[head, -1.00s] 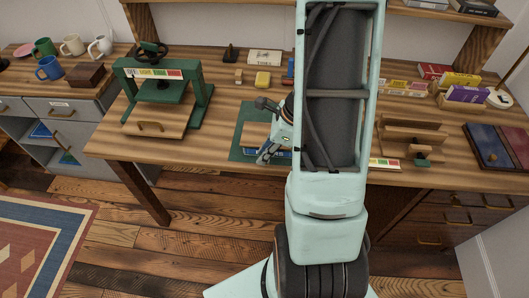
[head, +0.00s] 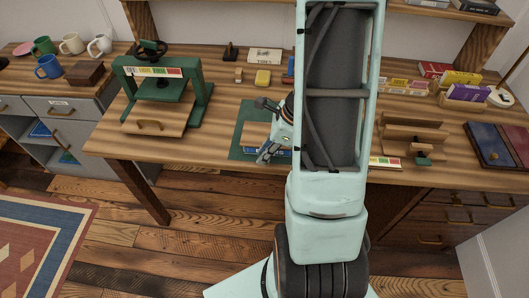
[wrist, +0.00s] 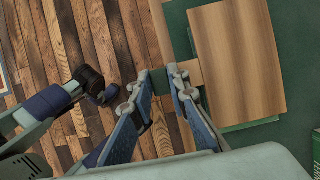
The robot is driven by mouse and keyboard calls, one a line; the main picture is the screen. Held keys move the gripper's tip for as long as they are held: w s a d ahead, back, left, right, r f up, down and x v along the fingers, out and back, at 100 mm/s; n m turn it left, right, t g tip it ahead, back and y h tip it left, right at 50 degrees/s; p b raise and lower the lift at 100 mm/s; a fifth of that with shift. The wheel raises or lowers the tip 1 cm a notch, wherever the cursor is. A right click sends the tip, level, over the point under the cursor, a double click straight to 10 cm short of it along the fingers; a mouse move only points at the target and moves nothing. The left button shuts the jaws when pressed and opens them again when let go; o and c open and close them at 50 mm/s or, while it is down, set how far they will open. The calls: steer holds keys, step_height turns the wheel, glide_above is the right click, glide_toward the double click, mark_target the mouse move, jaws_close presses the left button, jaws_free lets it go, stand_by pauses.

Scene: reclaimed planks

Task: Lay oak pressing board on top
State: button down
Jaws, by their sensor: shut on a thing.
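The oak pressing board (wrist: 238,60) is a plain light wooden rectangle with a small tab on its left side in the wrist view. My gripper (wrist: 163,74) is at that tab, with its two blue-grey fingers shut on it. In the head view the board (head: 255,134) shows partly at the left of my arm, above the green mat (head: 247,115). My arm hides the right part of the board. I cannot tell whether the board touches what is under it.
A green press (head: 165,75) with a wooden base stands at the left of the bench. A yellow block (head: 263,77) lies behind the mat. A wooden stand (head: 410,138) and bound books (head: 490,145) are on the right. Bare bench lies between press and mat.

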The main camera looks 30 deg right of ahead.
steer(key=shift+f, duration=0.25)
steer(key=c, duration=1.8)
jaws_free()
steer(key=shift+o, duration=0.2)
steer(key=shift+r, duration=0.1)
steer(key=v, duration=1.2)
steer(key=shift+w+a, duration=0.1)
